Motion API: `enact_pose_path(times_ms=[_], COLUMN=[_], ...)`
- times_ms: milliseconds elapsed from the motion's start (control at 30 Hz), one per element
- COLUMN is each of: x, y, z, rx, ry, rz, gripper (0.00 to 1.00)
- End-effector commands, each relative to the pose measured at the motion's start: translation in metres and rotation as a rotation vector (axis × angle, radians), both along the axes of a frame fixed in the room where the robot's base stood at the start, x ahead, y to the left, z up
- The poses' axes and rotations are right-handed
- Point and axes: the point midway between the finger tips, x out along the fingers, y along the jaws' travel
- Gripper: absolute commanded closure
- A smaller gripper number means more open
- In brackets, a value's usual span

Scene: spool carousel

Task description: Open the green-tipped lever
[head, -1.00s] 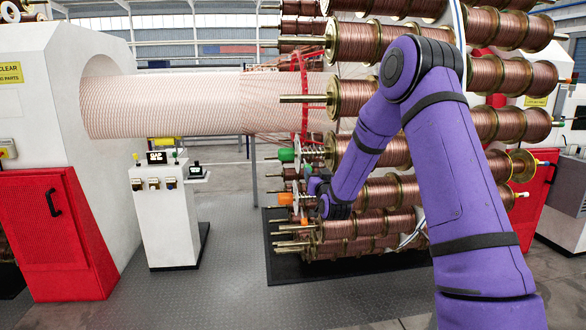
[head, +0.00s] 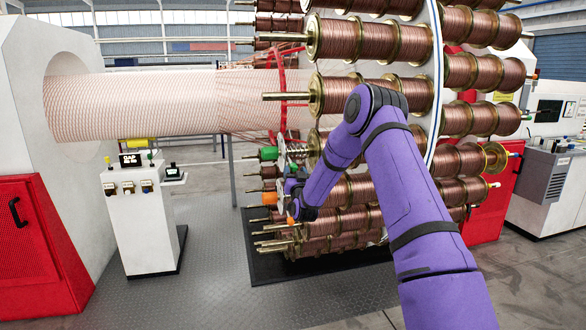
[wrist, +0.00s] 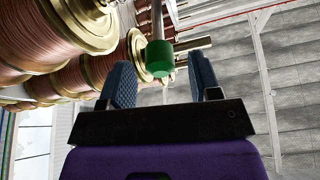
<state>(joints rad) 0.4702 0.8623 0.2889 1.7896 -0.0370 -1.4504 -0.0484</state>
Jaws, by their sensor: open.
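The green-tipped lever shows as a green cap (head: 268,153) at the left end of the spool stack in the head view. In the wrist view its green tip (wrist: 160,62) sits on a grey rod, ahead of my palm and between the two finger ends, with a gap on each side. My gripper (wrist: 161,75) is open, its dark blue padded fingers apart and holding nothing. In the head view my gripper (head: 291,178) is just below and right of the green cap, small and partly hidden by my wrist.
Copper spools (head: 356,40) on rods crowd around and above my arm. Orange tips (head: 269,198) lie below the green one. A white control pedestal (head: 145,215) stands left, beside a red cabinet (head: 38,245). The grey floor (head: 215,285) in front is clear.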

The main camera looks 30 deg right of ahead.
Motion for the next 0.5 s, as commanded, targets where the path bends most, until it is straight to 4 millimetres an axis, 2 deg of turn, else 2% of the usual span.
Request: enact_pose_path(times_ms=[200,500], x=[0.022,0.028], y=[-0.008,-0.009], z=[0.009,0.012], rx=[0.001,0.001], ry=[0.0,0.002], rz=[0.0,0.001], gripper=[0.43,0.43])
